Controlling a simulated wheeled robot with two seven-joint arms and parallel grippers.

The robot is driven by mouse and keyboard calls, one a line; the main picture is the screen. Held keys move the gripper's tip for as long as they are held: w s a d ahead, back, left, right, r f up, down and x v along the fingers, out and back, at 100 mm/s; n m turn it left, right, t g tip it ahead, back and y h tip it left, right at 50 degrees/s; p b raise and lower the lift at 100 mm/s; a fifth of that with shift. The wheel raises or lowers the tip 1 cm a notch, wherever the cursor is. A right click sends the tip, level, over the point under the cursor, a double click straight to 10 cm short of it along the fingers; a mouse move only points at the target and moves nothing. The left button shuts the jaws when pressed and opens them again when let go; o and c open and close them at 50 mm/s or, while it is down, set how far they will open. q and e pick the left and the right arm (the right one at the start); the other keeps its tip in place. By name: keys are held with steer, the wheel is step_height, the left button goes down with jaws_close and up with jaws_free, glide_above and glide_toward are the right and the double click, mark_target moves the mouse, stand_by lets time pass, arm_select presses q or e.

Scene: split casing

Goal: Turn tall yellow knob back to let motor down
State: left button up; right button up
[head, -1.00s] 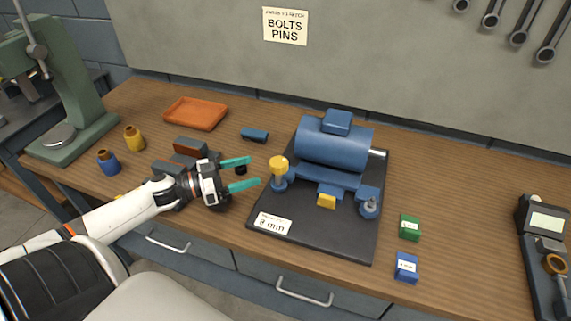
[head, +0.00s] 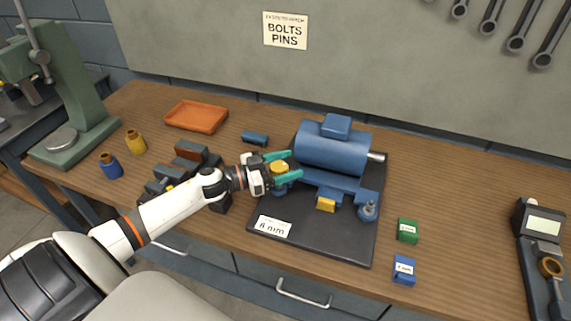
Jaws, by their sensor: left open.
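The tall yellow knob (head: 279,168) stands at the left front of the blue motor (head: 333,148), on the black base plate (head: 318,240). My left gripper (head: 286,164) is open, with its teal fingers on either side of the knob's head. I cannot tell whether the fingers touch it. The gripper hides part of the knob's post. The motor sits on its blue mount, with a shaft pointing right. A low yellow block (head: 326,205) is at the front of the mount. My right gripper does not show.
An orange tray (head: 196,116), a small blue part (head: 254,138), and yellow (head: 135,141) and blue (head: 110,166) bottles are on the left. Dark blocks (head: 190,154) lie beside my left arm. Green (head: 408,230) and blue (head: 404,270) boxes stand right of the plate.

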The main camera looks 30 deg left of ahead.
arm_select(q)
steer(key=c, duration=1)
steer(key=shift+r+n+y+p, duration=0.15)
steer(key=shift+n+y+p, duration=0.25)
steer(key=shift+p, duration=0.35)
steer(key=n+t+y+p, duration=0.1)
steer(key=y, duration=0.1)
steer(key=n+t+y+p, duration=0.1)
steer(key=y+p, duration=0.1)
steer(key=shift+w+a+n, duration=0.1)
steer(key=shift+a+n, duration=0.1)
steer(key=shift+n, duration=0.2)
steer(key=n+t+y+p, duration=0.1)
steer(key=n+y, duration=0.1)
steer(key=y, duration=0.1)
steer(key=shift+a, duration=0.15)
steer(key=shift+a+f+n+y, duration=0.1)
steer(key=shift+n+y, duration=0.3)
steer(key=shift+y, duration=0.4)
steer(key=shift+a+f+n+y, duration=0.1)
steer(key=shift+n+y, duration=0.3)
steer(key=shift+y, duration=0.4)
steer(key=shift+w, duration=0.1)
steer(key=o, duration=1)
